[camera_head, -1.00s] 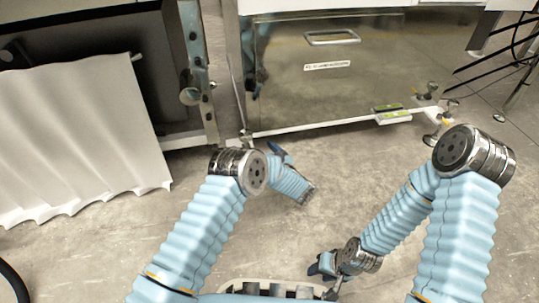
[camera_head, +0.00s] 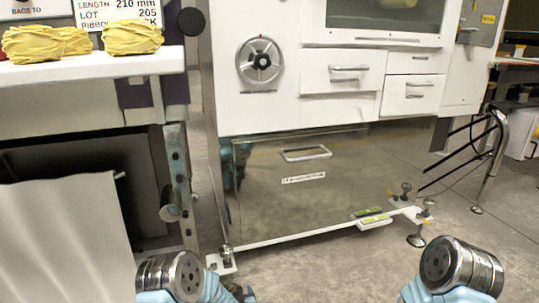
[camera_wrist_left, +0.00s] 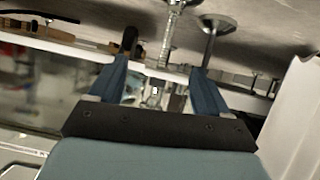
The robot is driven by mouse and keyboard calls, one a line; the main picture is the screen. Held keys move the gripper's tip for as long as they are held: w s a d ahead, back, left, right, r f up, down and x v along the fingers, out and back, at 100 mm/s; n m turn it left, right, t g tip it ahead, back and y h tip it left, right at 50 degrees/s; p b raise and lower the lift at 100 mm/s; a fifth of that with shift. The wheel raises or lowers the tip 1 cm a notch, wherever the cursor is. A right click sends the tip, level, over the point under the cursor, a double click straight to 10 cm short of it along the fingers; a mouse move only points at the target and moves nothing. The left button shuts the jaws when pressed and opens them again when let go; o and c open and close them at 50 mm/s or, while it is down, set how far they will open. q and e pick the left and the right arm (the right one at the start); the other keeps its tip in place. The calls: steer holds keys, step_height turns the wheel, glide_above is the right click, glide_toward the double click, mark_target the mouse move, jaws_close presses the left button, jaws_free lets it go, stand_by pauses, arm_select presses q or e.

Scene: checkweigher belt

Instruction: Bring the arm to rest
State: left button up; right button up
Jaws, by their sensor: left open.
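My left gripper (camera_wrist_left: 155,78) shows in the left wrist view with its two blue fingers spread apart. No held object shows between the fingers; a machine's levelling foot and white frame lie behind them. In the head view both of my arms are bent low at the bottom edge. My left elbow joint (camera_head: 172,276) is at the lower left and my right elbow joint (camera_head: 461,268) at the lower right. A small dark part beside the left arm may be the left wrist. The right gripper is outside the picture.
A white machine cabinet (camera_head: 275,108) with a steel lower panel (camera_head: 290,205) stands ahead on levelling feet (camera_head: 416,240). A table (camera_head: 90,68) with yellow bundles (camera_head: 131,37) and a hanging white sheet (camera_head: 65,240) is at the left. Bare floor (camera_head: 330,275) lies between my arms.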

arm_select(q)
steer(key=s+f+m+g+h, duration=0.1)
steer(key=s+f+g+h, duration=0.15)
steer(key=s, duration=0.75)
steer(key=s+a+f+g+h, duration=0.15)
steer(key=s+g, duration=0.25)
steer(key=s, duration=0.5)
steer(key=s+f+m+g+h, duration=0.1)
steer(key=s+g+h, duration=0.25)
steer(key=s, duration=0.65)
steer(key=s+r+p, duration=0.2)
steer(key=r+p, duration=0.7)
steer(key=s+d+r+g+p, duration=0.1)
steer(key=r+p, duration=0.7)
steer(key=r, duration=0.1)
steer(key=shift+s+p, duration=0.35)
steer(key=shift+s, duration=0.05)
steer(key=shift+r, duration=0.1)
